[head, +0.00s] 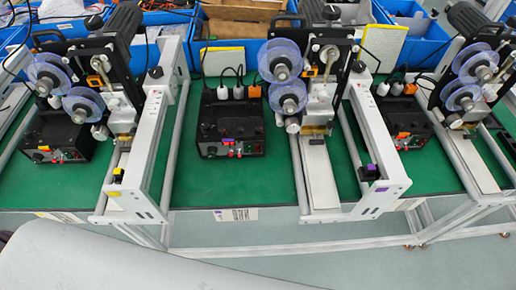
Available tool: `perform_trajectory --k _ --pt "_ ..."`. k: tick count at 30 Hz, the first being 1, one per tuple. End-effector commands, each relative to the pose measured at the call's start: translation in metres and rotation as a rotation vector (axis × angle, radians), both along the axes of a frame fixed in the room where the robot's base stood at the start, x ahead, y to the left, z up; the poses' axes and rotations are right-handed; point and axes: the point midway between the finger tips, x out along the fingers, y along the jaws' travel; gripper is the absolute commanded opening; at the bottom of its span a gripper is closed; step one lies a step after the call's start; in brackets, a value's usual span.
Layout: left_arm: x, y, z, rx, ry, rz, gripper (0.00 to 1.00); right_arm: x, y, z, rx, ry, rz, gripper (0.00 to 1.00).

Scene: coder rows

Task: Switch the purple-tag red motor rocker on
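The black control box (228,112) in the middle of the green bench carries a small purple tag (228,141) on its front edge. Small red parts show on its front panel beside and below the tag; the red motor rocker (239,150) appears to be among them, but it is too small to tell its position. Neither of my grippers is in the head view, and nothing of mine is seen touching the box.
Coder machines with clear reels (287,97) stand beside the boxes. White frame arms (150,140) jut toward the front edge. Green bench mat (185,170) is bare around the middle box. Blue bins (225,60) line the back.

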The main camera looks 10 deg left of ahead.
Motion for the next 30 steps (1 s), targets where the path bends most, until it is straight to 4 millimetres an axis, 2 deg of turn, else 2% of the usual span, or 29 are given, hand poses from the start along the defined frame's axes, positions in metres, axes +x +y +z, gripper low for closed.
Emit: perform_trajectory --k 1,6,8,30 --pt "-0.0001 0.0 0.0 0.0 0.0 0.0 0.36 0.0 0.0 0.0 0.0 0.0 0.0 0.44" --pt "-0.0002 0.0 0.0 0.0 0.0 0.0 0.08 0.0 0.0 0.0 0.0 0.0 0.0 0.44" --pt "-0.0003 0.0001 0.0 0.0 0.0 0.0 0.0 0.0 0.0 0.0 0.0 0.0 0.0 0.44" --pt "-0.0008 0.0002 -0.0001 0.0 0.001 0.0 0.0 0.0 0.0001 0.0 0.0 0.0 0.0 0.44"
